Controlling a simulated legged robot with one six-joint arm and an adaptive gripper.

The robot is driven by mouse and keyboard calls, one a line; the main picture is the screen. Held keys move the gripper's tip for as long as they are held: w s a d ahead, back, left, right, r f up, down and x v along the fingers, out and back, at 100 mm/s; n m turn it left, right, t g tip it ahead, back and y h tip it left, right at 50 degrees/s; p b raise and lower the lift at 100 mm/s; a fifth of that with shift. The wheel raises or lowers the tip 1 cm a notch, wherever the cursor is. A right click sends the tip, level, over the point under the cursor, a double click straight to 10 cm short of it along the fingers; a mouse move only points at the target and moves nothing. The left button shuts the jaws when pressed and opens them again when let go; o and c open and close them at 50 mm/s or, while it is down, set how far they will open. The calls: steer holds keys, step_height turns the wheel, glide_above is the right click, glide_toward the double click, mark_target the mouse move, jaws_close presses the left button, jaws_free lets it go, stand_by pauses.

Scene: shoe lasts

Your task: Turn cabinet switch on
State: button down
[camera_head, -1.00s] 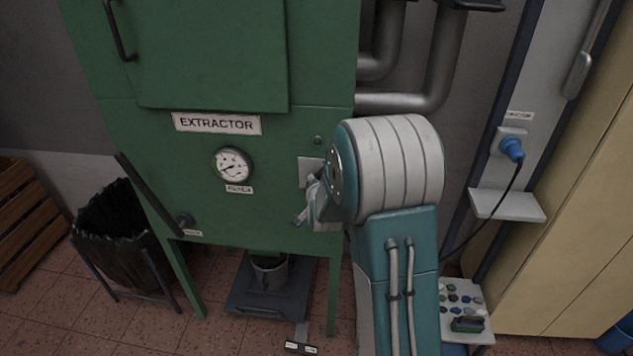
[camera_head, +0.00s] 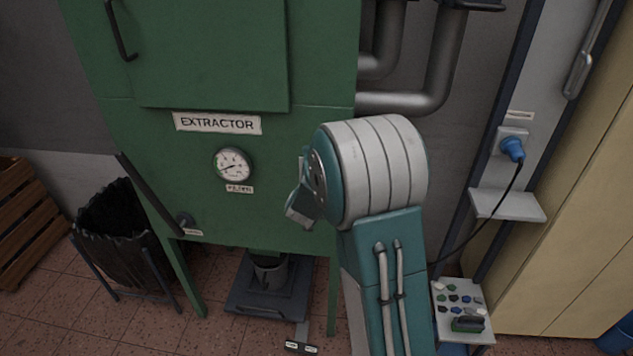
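The green extractor cabinet (camera_head: 130,130) stands in front of me, with an "EXTRACTOR" label and a round gauge (camera_head: 232,165) on its front. Only a small teal-grey part of my arm's far end shows to the left of the joint, close to the cabinet front. I cannot make out my gripper's fingers or whether it touches the cabinet.
A lever (camera_head: 150,195) crosses the cabinet's left side. A black waste bin (camera_head: 115,240) and a wooden crate (camera_head: 25,220) stand at left. A blue plug (camera_head: 512,149) sits in a wall socket at right, its cord hanging above a button panel (camera_head: 460,305).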

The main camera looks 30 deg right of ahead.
steer(key=shift+s+a+f, duration=0.1)
steer(key=shift+f, duration=0.2)
steer(key=c, duration=0.6)
jaws_free()
steer(key=shift+o, duration=0.2)
steer(key=shift+r, duration=0.15)
steer(key=v, duration=1.1)
steer(key=shift+s+a+r, duration=0.15)
steer(key=shift+s+a, duration=0.1)
steer(key=shift+a, duration=0.1)
